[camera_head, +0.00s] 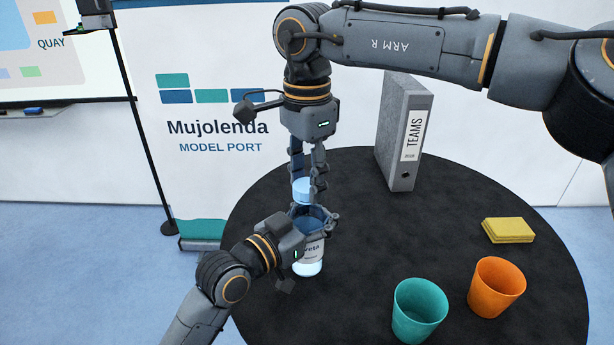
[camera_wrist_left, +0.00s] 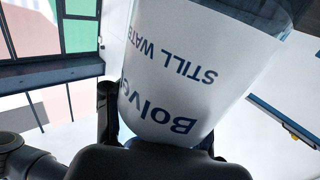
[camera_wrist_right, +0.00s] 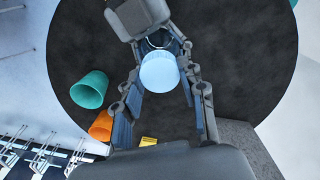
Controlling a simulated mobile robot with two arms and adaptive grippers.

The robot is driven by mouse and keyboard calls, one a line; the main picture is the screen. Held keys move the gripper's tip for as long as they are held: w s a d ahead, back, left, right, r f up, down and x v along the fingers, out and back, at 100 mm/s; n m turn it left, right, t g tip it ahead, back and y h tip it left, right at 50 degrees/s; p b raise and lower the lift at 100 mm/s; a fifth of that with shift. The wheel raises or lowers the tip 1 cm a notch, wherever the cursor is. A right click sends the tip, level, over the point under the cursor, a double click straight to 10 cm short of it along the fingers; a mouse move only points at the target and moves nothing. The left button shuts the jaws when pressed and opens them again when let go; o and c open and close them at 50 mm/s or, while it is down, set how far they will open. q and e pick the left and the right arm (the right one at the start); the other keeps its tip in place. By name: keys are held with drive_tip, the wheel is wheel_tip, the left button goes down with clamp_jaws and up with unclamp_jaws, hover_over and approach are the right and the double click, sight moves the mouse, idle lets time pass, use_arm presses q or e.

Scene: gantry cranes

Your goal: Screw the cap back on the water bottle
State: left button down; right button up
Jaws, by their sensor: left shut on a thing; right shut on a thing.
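The water bottle (camera_head: 309,258) stands upright near the table's left edge, with a white label and dark lettering. My left gripper (camera_head: 314,217) is shut around its upper part. The bottle's label fills the left wrist view (camera_wrist_left: 185,70), upside down. The light blue cap (camera_head: 301,189) is over the bottle's top, between the fingertips of my right gripper (camera_head: 308,185), which is shut on it from above. The cap also shows in the right wrist view (camera_wrist_right: 159,73), above my left gripper's fingers. The bottle's neck is hidden, so I cannot tell whether the cap touches it.
On the round black table (camera_head: 360,235) stand a teal cup (camera_head: 419,312) and an orange cup (camera_head: 496,287) at the front right. Yellow notes (camera_head: 508,230) lie farther right. A grey binder (camera_head: 400,135) stands at the back. The table's middle is clear.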

drive_tip(key=m, duration=0.5)
drive_tip(key=shift+m, duration=0.3)
drive_tip(key=m, duration=0.7)
drive_tip(key=o, duration=1.3)
drive_tip(key=shift+r, duration=2.25)
drive_tip(key=shift+c, duration=0.4)
